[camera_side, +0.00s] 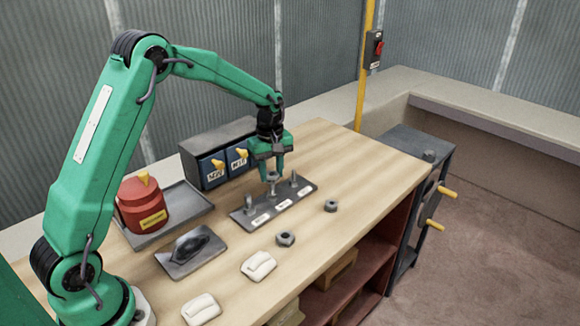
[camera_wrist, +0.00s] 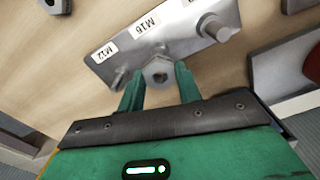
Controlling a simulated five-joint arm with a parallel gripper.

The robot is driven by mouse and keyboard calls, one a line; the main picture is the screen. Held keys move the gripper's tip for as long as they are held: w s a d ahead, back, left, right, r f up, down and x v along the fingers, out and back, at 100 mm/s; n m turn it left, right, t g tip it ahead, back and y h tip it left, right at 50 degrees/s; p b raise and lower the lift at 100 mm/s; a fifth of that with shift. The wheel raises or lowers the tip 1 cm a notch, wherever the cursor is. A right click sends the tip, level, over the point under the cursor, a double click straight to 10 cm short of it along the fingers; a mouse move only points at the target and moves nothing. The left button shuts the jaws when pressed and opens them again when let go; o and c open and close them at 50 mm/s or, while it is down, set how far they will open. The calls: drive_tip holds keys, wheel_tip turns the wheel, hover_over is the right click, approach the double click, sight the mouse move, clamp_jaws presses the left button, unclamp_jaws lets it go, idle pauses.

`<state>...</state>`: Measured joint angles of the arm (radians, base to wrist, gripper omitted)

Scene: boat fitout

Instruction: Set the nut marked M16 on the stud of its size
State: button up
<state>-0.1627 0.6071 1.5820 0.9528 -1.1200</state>
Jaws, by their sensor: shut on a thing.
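My gripper (camera_side: 271,172) is shut on a grey hex nut (camera_side: 272,177), which also shows between the fingertips in the wrist view (camera_wrist: 158,72). No marking can be read on the nut. It is at the middle stud of the grey stud plate (camera_side: 273,209), on the side of the label M16 (camera_wrist: 145,25). A bit of that stud shows below the nut in the side view; how far the nut is on it cannot be told. A thinner stud (camera_wrist: 120,78) stands by the label M12, and a thicker stud (camera_wrist: 213,27) at the other end. Both are bare.
A red canister (camera_side: 143,203) on a tray, blue drawers (camera_side: 212,170), a dark dish (camera_side: 192,250) and two pale pads (camera_side: 258,265) stand around.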

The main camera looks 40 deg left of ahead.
drive_tip(key=shift+f, duration=1.05)
idle(0.6)
drive_tip(key=o, duration=1.1)
drive_tip(key=shift+c, duration=0.2)
drive_tip(key=shift+r, duration=0.15)
drive_tip(key=shift+r, duration=3.35)
